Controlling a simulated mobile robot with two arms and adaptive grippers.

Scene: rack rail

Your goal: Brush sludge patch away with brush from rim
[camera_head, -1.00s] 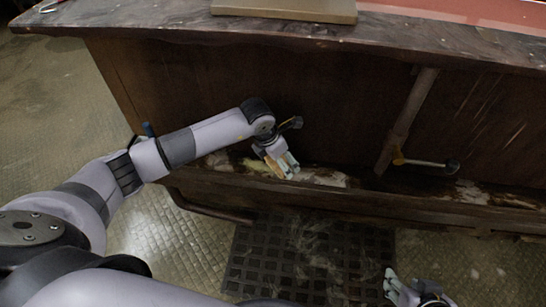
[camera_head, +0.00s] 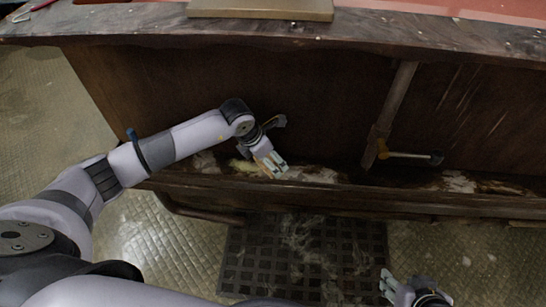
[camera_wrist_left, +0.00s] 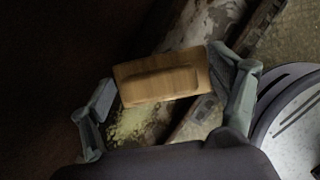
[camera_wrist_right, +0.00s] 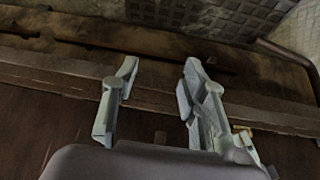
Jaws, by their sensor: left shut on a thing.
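My left gripper (camera_head: 275,168) is shut on a wooden brush (camera_wrist_left: 162,77), a tan block between its fingers in the left wrist view. It is low at the ledge, or rim (camera_head: 400,193), along the foot of the dark counter. A yellowish patch (camera_head: 241,165) lies on the ledge just left of the gripper; it also shows below the brush in the left wrist view (camera_wrist_left: 132,125). The brush's underside is hidden, so I cannot tell whether it touches the ledge. My right gripper (camera_wrist_right: 157,75) is open and empty, and shows at the bottom right of the head view (camera_head: 386,283).
Whitish stains mark the ledge beside the gripper (camera_head: 318,175) and further right (camera_head: 458,182). A slanted post (camera_head: 392,110) with an orange-ended handle (camera_head: 408,155) stands on the counter front. A dark grid mat (camera_head: 300,260) lies on the floor. A flat box (camera_head: 260,9) sits on the countertop.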

